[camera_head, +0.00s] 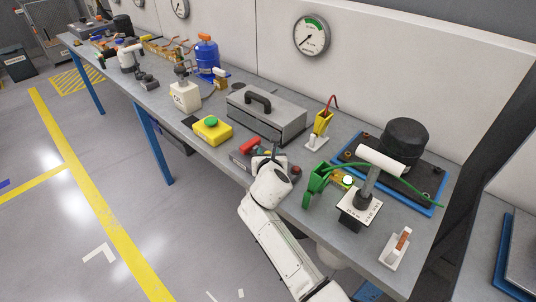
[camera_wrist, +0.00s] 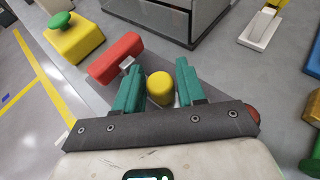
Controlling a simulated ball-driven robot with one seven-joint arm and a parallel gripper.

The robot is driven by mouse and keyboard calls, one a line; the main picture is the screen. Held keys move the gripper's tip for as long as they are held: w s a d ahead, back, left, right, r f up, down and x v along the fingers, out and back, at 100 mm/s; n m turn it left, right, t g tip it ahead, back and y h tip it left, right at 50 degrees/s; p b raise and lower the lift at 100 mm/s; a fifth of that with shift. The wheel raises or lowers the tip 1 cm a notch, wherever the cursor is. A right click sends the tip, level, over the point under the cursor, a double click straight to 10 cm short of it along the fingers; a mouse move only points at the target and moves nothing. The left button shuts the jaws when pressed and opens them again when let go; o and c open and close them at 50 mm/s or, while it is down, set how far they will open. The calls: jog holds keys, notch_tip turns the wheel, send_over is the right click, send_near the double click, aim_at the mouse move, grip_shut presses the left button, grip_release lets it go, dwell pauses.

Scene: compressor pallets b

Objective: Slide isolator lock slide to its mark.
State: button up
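The isolator lock slide appears to be the low grey unit with a red block (camera_wrist: 117,58) and a short yellow round knob (camera_wrist: 160,88); its exact moving part is unclear. In the head view the red block (camera_head: 250,145) shows just behind my gripper (camera_head: 264,160), near the bench's front edge. In the wrist view my gripper (camera_wrist: 158,70) has its two teal fingers apart, one on each side of the yellow knob. Narrow gaps seem to show beside the knob; contact is unclear. The mark is not discernible, and my gripper hides part of the unit.
A yellow box with a green button (camera_head: 212,129) stands left of the unit. A grey toolbox (camera_head: 266,114) is behind it. A green clamp-like tool (camera_head: 317,184) and a white-based lever (camera_head: 359,207) stand to the right. A red round button (camera_wrist: 254,112) is close beside the right finger.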

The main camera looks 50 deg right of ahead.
jog(key=shift+c, duration=0.2)
grip_shut()
jog(key=shift+s, duration=0.1)
jog(key=s+p, duration=0.2)
jog(key=shift+s+r+p, duration=0.2)
jog(key=shift+p, duration=0.1)
jog(key=shift+s, duration=0.3)
jog(key=shift+f, duration=0.2)
jog(key=shift+o, duration=0.2)
grip_release()
jog(key=shift+s, duration=0.1)
